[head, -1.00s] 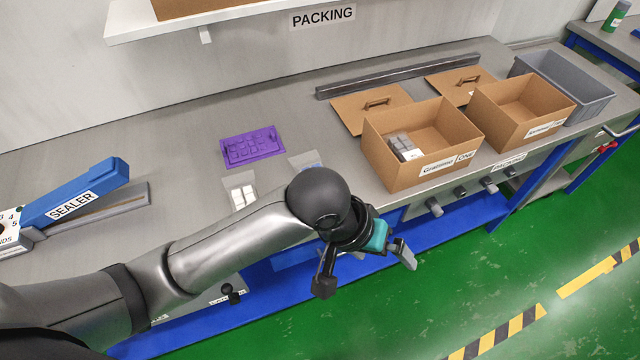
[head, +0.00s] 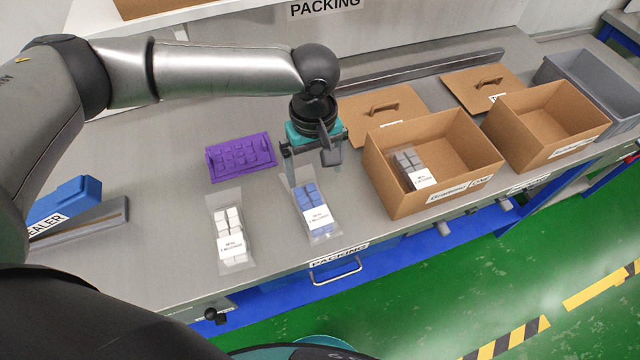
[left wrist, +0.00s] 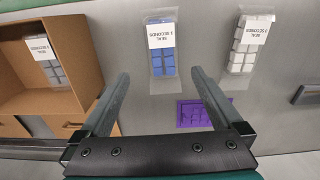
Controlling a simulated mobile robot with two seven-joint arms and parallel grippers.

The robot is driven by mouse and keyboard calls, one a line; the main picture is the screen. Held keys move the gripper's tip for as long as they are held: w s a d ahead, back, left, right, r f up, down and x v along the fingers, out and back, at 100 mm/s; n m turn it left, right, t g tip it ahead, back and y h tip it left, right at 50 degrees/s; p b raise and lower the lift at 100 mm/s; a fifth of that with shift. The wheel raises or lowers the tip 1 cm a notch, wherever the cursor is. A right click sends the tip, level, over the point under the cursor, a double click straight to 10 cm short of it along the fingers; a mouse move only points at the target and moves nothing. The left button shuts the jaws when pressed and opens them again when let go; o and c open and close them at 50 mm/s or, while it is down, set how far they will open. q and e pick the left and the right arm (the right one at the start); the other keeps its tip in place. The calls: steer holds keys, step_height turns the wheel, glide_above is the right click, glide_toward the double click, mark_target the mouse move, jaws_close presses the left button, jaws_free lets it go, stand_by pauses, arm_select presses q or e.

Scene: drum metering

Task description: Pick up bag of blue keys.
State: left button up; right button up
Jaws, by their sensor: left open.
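The bag of blue keys (head: 312,208) lies flat on the grey bench, a clear bag with a white label over its lower part. In the left wrist view the bag of blue keys (left wrist: 161,50) lies beyond the fingertips, about midway between them. My left gripper (head: 312,172) is open and empty, above the bench at the bag's far end. The left wrist view shows its two fingers (left wrist: 158,76) spread apart. My right gripper is not in view.
A bag of white keys (head: 232,232) lies left of the blue one. A purple tray (head: 241,156) is behind. A cardboard box (head: 379,170) with a bag of grey keys (head: 408,164) stands right. The bench's front edge is close to the bags.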

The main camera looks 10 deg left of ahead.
arm_select(q)
glide_above(313, 205)
step_height(313, 205, down, 4)
steer(key=f, duration=0.3)
steer(key=f+b, duration=0.1)
steer(key=shift+s+d+f, duration=0.2)
steer(key=shift+d+f, duration=0.1)
steer(key=shift+f, duration=0.9)
steer(key=f, duration=0.2)
steer(key=f+b, duration=0.1)
steer(key=shift+w+a+f, duration=0.2)
steer(key=shift+a+f, duration=0.1)
steer(key=shift+f, duration=0.5)
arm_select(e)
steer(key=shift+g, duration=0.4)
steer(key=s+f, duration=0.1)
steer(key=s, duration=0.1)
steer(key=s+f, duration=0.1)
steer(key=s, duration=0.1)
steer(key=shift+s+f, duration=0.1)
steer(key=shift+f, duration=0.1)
arm_select(q)
steer(key=shift+c, duration=0.4)
steer(key=c, duration=1.2)
